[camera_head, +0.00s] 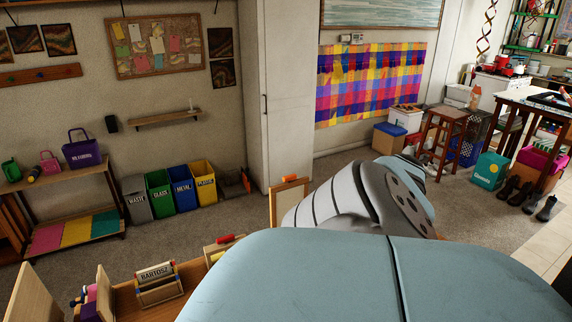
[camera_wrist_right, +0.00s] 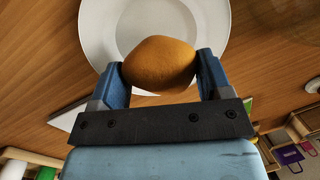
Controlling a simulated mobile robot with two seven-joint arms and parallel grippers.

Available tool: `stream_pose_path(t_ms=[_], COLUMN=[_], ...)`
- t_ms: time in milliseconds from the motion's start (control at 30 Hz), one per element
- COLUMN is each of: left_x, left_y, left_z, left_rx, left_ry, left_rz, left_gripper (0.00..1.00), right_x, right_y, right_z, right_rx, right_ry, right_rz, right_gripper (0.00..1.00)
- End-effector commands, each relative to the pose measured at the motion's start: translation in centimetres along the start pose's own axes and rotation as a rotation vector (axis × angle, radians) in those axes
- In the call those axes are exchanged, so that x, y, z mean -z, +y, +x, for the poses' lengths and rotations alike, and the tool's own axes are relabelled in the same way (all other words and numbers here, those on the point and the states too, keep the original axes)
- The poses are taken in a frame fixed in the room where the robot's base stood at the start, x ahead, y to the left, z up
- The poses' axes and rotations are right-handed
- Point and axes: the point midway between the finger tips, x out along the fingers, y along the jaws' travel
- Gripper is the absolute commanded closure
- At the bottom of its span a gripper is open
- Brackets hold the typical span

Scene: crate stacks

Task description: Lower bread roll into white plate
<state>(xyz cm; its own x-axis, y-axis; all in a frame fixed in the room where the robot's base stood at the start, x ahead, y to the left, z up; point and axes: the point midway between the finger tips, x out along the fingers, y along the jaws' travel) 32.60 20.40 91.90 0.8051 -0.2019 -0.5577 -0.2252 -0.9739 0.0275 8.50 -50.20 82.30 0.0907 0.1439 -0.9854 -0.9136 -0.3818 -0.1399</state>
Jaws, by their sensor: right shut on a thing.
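In the right wrist view, my right gripper (camera_wrist_right: 160,78) is shut on an orange-brown bread roll (camera_wrist_right: 160,62), with one blue finger on each side of it. The white plate (camera_wrist_right: 101,30) lies on the wooden surface behind the roll in this view. The roll overlaps the lower middle of the plate in the picture. I cannot tell how large the gap between roll and plate is, or whether they touch. In the head view the roll, plate and right gripper are hidden, and a large pale blue part of me fills the lower right. My left gripper is in neither view.
The wooden table (camera_wrist_right: 50,90) is bare to the left of the plate. A dark round item (camera_wrist_right: 293,15) sits at upper right in the wrist view. In the head view, a small wooden box labelled Bartosz (camera_head: 158,290) stands on the table at lower left.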

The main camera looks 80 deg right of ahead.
Motion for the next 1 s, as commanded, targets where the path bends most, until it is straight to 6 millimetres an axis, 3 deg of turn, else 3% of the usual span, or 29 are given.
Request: stream_pose_path(t_ms=[1000], left_x=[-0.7], left_y=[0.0], left_z=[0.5], left_rx=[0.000], left_ry=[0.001], left_rz=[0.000], left_gripper=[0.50], right_x=[0.1], right_y=[0.2], right_z=[1.6], right_rx=[0.001], right_ry=[0.000], right_rz=[0.001], right_gripper=[0.52])
